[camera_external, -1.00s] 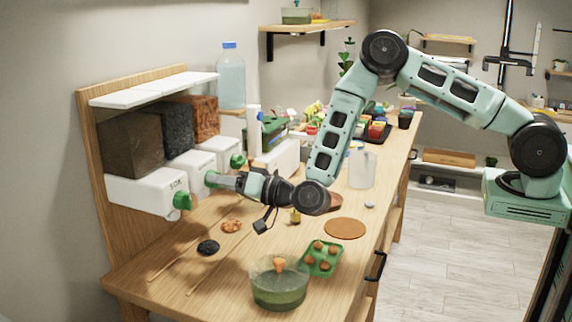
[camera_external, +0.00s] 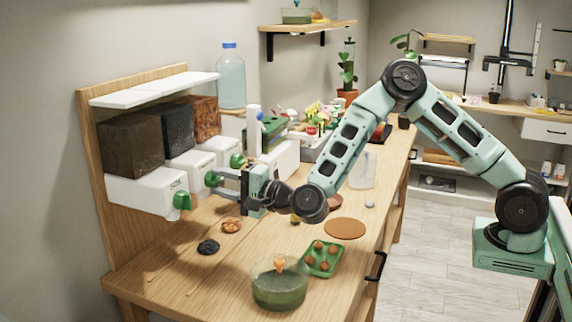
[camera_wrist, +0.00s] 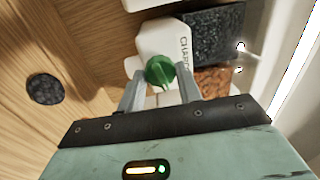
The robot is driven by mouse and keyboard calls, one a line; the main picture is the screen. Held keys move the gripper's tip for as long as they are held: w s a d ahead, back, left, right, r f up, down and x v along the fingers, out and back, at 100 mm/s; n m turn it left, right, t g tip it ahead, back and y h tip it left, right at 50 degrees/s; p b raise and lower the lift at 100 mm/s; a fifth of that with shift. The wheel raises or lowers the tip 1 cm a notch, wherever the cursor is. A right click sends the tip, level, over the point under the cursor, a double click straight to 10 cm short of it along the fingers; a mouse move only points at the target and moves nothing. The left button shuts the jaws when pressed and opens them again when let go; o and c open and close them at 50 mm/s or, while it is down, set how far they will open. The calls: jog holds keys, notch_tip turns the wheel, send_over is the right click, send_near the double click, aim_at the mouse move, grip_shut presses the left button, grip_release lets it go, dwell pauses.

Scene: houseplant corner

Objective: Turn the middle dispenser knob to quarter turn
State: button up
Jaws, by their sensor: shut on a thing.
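The middle dispenser (camera_external: 190,165) is a white box under a block of dark, grainy material, with a green knob (camera_external: 211,179) on its front. My gripper (camera_external: 220,180) reaches it from the right, with its two fingers at the knob. In the wrist view the green knob (camera_wrist: 159,71) sits between the fingertips (camera_wrist: 160,84), and my gripper is shut on it. The white front beside it carries a partly readable label starting "CHAR". The fingers hide part of the knob, and its exact turn angle is hard to tell.
Dispensers with green knobs stand on both sides: the near one (camera_external: 145,195) and the far one (camera_external: 222,150). A dark pile (camera_external: 208,247) and an orange-brown pile (camera_external: 231,225) lie on the wooden table below. A green bowl (camera_external: 279,288) and seedling tray (camera_external: 323,258) stand near the front.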

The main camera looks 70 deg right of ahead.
jog(key=shift+f+m+b, duration=0.1)
jog(key=shift+m+b, duration=0.9)
jog(key=shift+m, duration=0.2)
jog(key=o, duration=1)
jog(key=s, duration=0.5)
jog(key=s+b, duration=0.1)
jog(key=s, duration=0.5)
jog(key=s+f+b, duration=0.1)
jog(key=s, duration=0.5)
jog(key=shift+s, duration=0.2)
